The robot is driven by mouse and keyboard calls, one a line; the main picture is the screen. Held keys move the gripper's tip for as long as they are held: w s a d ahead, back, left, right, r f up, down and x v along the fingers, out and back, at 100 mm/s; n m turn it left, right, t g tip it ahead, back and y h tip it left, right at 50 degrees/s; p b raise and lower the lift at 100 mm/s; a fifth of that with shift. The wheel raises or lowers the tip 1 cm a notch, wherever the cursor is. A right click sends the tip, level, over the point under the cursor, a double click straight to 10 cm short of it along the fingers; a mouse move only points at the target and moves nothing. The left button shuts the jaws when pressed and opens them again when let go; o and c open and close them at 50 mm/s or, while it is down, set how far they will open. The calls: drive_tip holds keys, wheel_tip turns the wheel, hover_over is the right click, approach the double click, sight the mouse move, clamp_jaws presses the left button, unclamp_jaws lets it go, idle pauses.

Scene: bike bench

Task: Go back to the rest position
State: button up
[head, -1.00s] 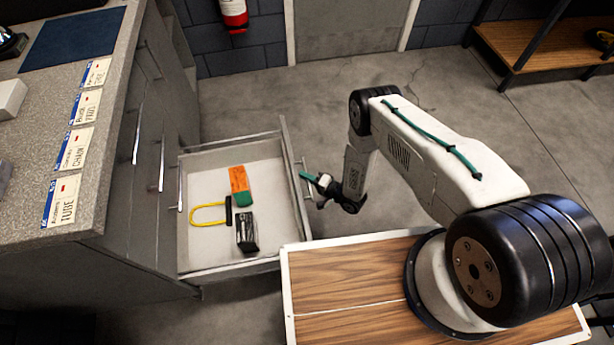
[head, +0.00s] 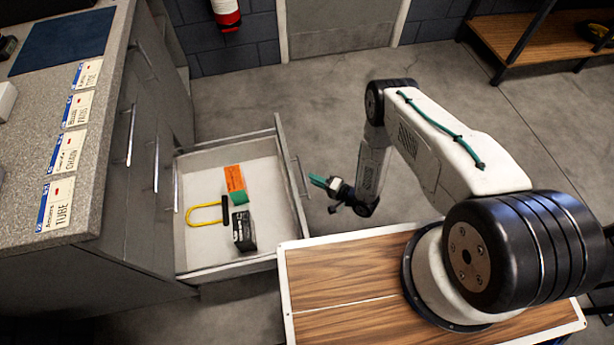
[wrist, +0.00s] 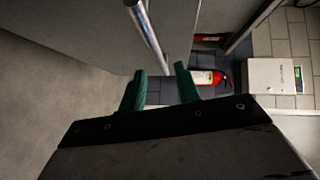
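My gripper (head: 320,182) is to the right of the open drawer (head: 285,262), a short way off its handle (head: 302,176), with clear space between them in the head view. In the wrist view its two green fingers (wrist: 160,88) stand apart with nothing between them. The drawer's metal handle bar (wrist: 147,36) shows just beyond the fingers. The drawer holds an orange and green box (head: 235,182), a yellow U-shaped lock (head: 190,213) with a dark crossbar, and a black box (head: 244,232).
A grey cabinet (head: 115,200) with a speckled counter (head: 40,120) stands at the left, with several labelled cards on top. A fire extinguisher (head: 227,14) hangs on the back wall. A wooden bench (head: 530,50) is at the far right. The floor (head: 300,105) behind the drawer is clear.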

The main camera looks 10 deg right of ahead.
drive_tip(key=shift+s+d+r, duration=0.15)
drive_tip(key=shift+s+d, duration=0.3)
drive_tip(key=shift+d, duration=0.1)
